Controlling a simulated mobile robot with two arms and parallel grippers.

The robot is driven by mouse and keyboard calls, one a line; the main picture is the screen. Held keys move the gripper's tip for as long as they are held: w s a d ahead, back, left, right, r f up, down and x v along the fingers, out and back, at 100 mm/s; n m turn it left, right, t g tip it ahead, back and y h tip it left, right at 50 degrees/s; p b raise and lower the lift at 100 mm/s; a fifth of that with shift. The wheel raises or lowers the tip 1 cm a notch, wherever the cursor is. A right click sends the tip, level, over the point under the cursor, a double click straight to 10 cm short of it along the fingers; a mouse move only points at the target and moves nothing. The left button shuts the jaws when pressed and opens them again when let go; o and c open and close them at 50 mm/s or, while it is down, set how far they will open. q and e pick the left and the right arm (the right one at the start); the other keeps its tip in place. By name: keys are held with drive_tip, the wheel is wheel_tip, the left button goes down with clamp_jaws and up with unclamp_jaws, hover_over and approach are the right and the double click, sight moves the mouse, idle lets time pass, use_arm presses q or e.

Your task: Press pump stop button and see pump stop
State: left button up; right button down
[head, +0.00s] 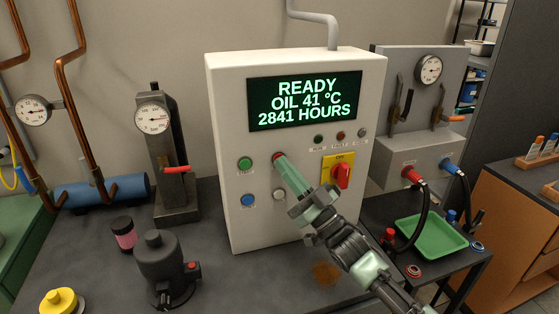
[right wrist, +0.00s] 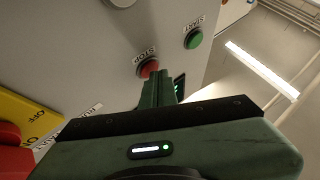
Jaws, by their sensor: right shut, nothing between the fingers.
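The white control box (head: 225,100) stands on the dark bench. Its display (head: 304,101) reads READY, OIL 41 °C, 2841 HOURS. The red stop button (head: 276,155) is on its front, mostly covered by my right gripper (head: 280,162); in the right wrist view the button (right wrist: 149,67) shows with its STOP label. My right gripper's fingers (right wrist: 157,88) are shut and empty, their tips at the red button. I cannot tell whether they touch it or whether it is pushed in. My left gripper is not in view.
The green start button (head: 245,163) is left of stop; blue (head: 248,200) and white (head: 279,194) buttons sit below. A red rotary switch (head: 342,176) on a yellow plate is close to my right gripper. A green tray (head: 432,238) lies at right.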

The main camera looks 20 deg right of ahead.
idle(0.4)
drive_tip(key=shift+s+p, duration=0.4)
drive_tip(key=shift+s, duration=0.4)
drive_tip(key=s+p, duration=0.2)
drive_tip(key=s, duration=0.3)
drive_tip(key=shift+d, duration=0.1)
idle(0.4)
